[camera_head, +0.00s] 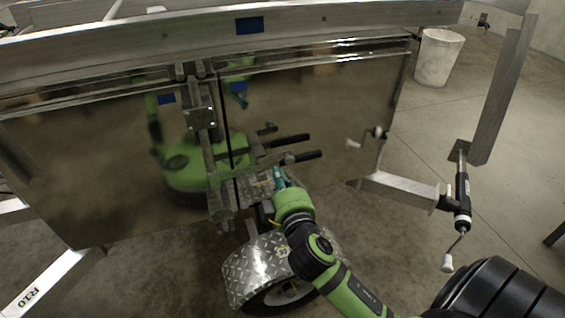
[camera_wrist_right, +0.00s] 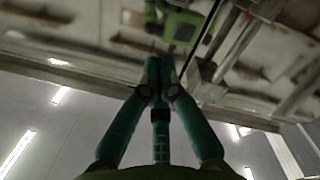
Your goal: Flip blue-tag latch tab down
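A metal latch assembly (camera_head: 200,118) runs down the seam between the panels. Two bars with black grips (camera_head: 291,139) stick out to its right. I cannot make out which part is the latch tab. My right gripper (camera_head: 279,176) is near the panel's lower edge, below the black grips. In the right wrist view its teal fingers (camera_wrist_right: 159,66) meet at the tips, with nothing visible between them. My left gripper is not in view.
The shiny panels (camera_head: 330,105) mirror my green body. A diamond-plate fender (camera_head: 258,262) and wheel are below the right gripper. A crank jack (camera_head: 462,195) stands at the right. A white bin (camera_head: 438,58) is behind, with open floor around it.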

